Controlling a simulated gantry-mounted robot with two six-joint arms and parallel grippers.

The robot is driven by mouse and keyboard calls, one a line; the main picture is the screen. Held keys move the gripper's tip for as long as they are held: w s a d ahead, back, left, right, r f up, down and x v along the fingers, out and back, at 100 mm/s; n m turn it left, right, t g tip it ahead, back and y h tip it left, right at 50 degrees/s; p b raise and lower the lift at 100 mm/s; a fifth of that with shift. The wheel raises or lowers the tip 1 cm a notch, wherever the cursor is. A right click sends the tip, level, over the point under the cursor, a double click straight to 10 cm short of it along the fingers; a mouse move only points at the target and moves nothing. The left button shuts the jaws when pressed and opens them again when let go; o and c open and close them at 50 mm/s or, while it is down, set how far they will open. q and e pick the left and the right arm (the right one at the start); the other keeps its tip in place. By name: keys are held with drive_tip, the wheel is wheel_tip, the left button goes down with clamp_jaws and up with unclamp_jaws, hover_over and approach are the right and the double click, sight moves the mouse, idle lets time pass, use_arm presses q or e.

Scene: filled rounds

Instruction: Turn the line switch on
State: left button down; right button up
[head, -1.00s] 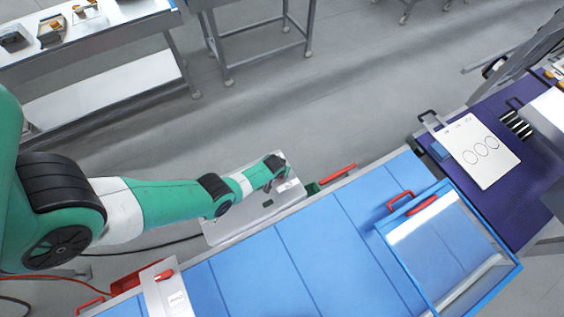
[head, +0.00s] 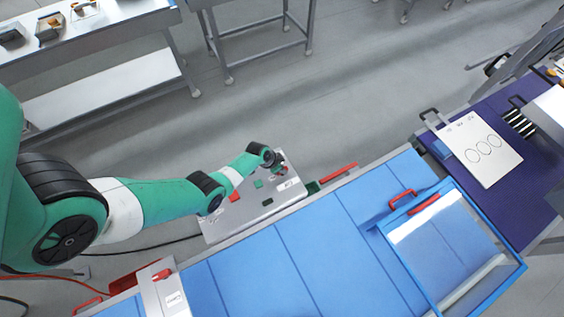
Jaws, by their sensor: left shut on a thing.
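The grey control panel (head: 248,215) lies beside the blue conveyor. It carries a green button (head: 258,184), a red button (head: 234,196) and a white label (head: 287,187). My left gripper (head: 281,165) is at the panel's far right corner, above the label. It is shut on the line switch there; the gripper covers most of the switch, and only a small reddish bit shows beside the fingers. The switch's exact position is too small to tell. My right gripper is out of view.
The blue conveyor (head: 325,237) runs along the front, with a clear-lidded frame (head: 450,250) on its right and red handles. A purple table (head: 520,205) holds a white sheet with circles (head: 481,151). Grey tables (head: 90,45) stand behind; the floor between is clear.

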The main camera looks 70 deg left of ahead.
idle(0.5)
use_arm(q)
drive_tip(key=c, duration=0.7)
unclamp_jaws()
